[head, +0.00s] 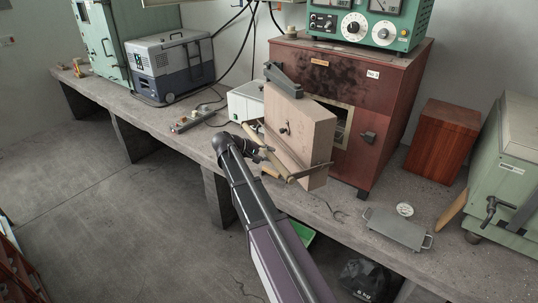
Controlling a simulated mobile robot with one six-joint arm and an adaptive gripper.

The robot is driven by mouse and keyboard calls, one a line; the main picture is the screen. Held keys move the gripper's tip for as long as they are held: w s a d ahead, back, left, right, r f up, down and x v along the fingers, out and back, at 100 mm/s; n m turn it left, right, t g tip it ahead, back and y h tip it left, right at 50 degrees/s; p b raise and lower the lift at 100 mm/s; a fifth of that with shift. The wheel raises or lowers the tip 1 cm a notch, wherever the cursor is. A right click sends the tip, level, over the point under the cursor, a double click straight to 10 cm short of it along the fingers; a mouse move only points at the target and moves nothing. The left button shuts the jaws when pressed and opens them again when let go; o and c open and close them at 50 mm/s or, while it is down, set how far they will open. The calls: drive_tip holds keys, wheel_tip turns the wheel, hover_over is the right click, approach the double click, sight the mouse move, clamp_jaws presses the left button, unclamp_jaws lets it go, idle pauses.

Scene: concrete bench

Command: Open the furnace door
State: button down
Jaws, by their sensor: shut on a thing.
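The furnace (385,85) is a dark red box with soot marks, standing on the concrete bench. Its door (302,128), a thick beige block, stands swung out at the furnace's front left. Part of the lit-edged furnace opening (343,112) shows to the right of the door. A pale bar-like handle (285,167) runs along the door's near left side. My gripper (267,153) is at this handle and shut on it; my arm reaches up from the bottom. The fingertips are small and partly hidden against the handle and door.
A green instrument unit (411,22) sits on the furnace. A small white box (245,103) stands close behind the door at left. Floor at left is clear.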

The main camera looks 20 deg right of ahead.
drive_tip(key=shift+c, duration=2.2)
unclamp_jaws()
drive_tip(key=shift+d, duration=0.1)
drive_tip(key=shift+o, duration=0.2)
drive_tip(key=shift+d, duration=0.1)
drive_tip(key=shift+s, duration=0.1)
drive_tip(key=shift+r, duration=0.1)
drive_tip(key=s+p+v, duration=0.1)
drive_tip(key=p+v, duration=0.6)
drive_tip(key=v, duration=0.8)
drive_tip(key=shift+s+a+p, duration=0.25)
drive_tip(key=shift+a+p, duration=0.1)
drive_tip(key=shift+a, duration=0.05)
drive_tip(key=shift+r, duration=0.1)
